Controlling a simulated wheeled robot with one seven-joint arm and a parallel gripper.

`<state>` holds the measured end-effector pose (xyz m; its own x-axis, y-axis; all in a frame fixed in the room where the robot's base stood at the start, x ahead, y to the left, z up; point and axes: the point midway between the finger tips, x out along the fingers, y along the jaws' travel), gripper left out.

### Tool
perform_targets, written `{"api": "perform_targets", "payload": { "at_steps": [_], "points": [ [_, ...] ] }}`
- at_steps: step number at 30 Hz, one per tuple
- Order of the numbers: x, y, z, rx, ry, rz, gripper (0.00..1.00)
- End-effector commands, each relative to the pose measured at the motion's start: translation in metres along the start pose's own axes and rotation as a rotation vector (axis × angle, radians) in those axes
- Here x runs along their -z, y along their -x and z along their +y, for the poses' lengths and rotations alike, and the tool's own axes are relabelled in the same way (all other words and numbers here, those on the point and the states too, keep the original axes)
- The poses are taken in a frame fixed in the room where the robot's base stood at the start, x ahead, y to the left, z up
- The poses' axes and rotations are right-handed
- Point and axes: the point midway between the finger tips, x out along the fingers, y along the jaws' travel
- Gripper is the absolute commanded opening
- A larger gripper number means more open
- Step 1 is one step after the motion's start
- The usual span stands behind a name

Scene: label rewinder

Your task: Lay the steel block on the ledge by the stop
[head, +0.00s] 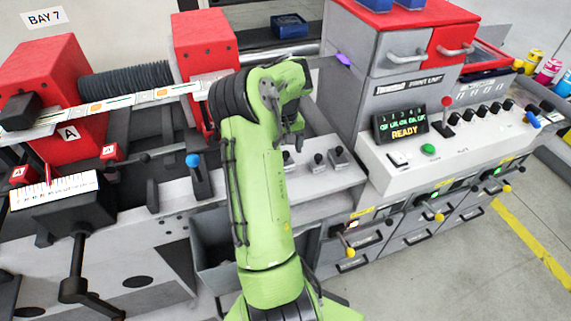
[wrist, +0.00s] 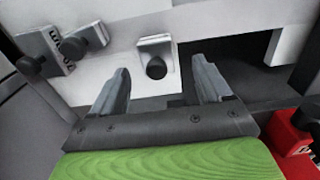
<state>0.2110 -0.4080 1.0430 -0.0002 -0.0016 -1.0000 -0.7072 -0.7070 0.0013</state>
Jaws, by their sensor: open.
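My gripper (wrist: 163,88) is open in the wrist view, with nothing between its two grey fingers. Just beyond the fingertips, a small grey bracket with a round black knob (wrist: 155,58) stands on a pale surface (wrist: 125,25). A dark gap (wrist: 225,58) lies behind the right finger. I cannot pick out the steel block, the ledge or the stop with certainty. In the head view my green arm covers the middle of the machine and hides most of the gripper.
Two grey knobbed pieces (wrist: 64,47) sit left in the wrist view, and a red block (wrist: 293,140) is close at lower right. In the head view, a blue-knobbed lever (head: 196,172) stands left of my arm and a control panel (head: 400,125) reading READY stands right.

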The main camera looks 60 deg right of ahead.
Motion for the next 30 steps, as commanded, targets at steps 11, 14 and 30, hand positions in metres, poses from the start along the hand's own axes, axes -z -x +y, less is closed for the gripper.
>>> {"api": "perform_targets", "payload": {
  "at_steps": [11, 14, 30],
  "points": [
    [0.001, -0.048, 0.004, 0.001, -0.001, -0.001, 0.78],
    [0.001, -0.047, 0.004, 0.001, -0.001, -0.001, 0.78],
    [0.001, -0.046, 0.004, 0.001, -0.001, 0.000, 0.00]
  ]
}}
